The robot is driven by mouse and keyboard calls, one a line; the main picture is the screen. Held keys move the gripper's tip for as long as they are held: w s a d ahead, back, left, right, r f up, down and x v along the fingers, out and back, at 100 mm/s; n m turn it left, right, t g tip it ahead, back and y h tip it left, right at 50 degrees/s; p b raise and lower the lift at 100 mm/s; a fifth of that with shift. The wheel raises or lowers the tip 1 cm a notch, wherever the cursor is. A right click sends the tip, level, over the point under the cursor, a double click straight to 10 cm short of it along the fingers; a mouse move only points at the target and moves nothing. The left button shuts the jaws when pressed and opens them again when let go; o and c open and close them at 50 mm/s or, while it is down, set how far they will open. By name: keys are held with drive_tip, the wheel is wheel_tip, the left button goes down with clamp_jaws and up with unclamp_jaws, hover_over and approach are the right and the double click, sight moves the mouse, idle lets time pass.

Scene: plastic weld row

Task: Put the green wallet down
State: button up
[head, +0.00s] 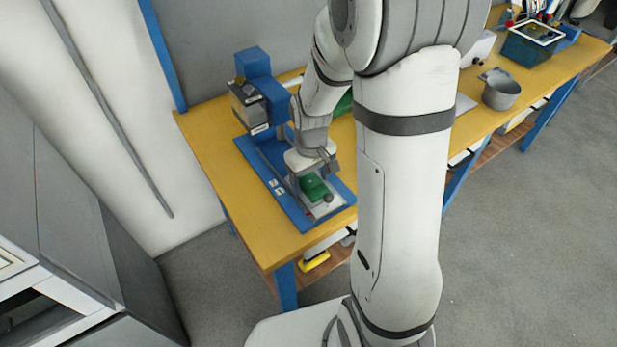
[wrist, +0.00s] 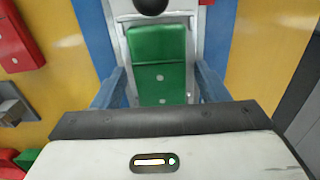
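The green wallet (head: 314,188) lies on the pale bed of the blue bench machine (head: 262,150). In the wrist view the wallet (wrist: 158,62) is flat between the two fingers of my gripper (wrist: 160,82), with its near end hidden by the gripper body. A narrow gap shows between each finger and the wallet's sides, so my gripper looks open around it. In the head view my gripper (head: 312,178) is low over the machine's bed, and the arm partly covers the wallet.
A dark knob (wrist: 152,5) stands just beyond the wallet. Red items (wrist: 18,38) and a grey metal part (wrist: 10,105) lie left of the machine on the yellow bench (head: 205,135). A grey pot (head: 501,91) and a teal bin (head: 528,48) stand farther right.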

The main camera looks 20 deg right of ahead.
sight(311, 182)
drive_tip(key=shift+o, duration=0.2)
wheel_tip(311, 182, up, 12)
drive_tip(key=p, duration=0.1)
drive_tip(key=s+r+m+t, duration=0.2)
drive_tip(key=s+r+m, duration=0.1)
drive_tip(key=s, duration=1.1)
drive_tip(key=shift+a+r+m+t, duration=0.15)
drive_tip(key=shift+r+m+t, duration=0.15)
drive_tip(key=shift+r, duration=0.6)
